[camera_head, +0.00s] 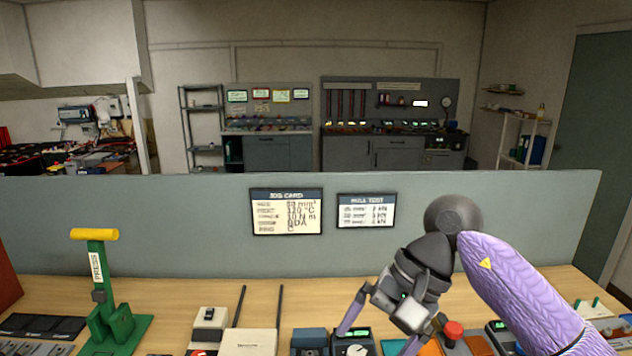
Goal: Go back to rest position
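My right arm comes in from the right, and its gripper (374,342) hangs low over the workbench (180,293), fingers pointing down and to the left. The fingers are spread apart and I see nothing held between them. The right fingertip is near the bottom edge of the picture. The gripper is above or in front of a dark device with a dial (357,345); I cannot tell whether it touches it. My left arm and gripper are not in view.
A green press (103,300) with a yellow handle stands at the left. A white box with two dark antennas (248,342) is in the middle. A red button (453,330) is just right of the gripper. A grey partition (180,220) with two cards closes the bench's back.

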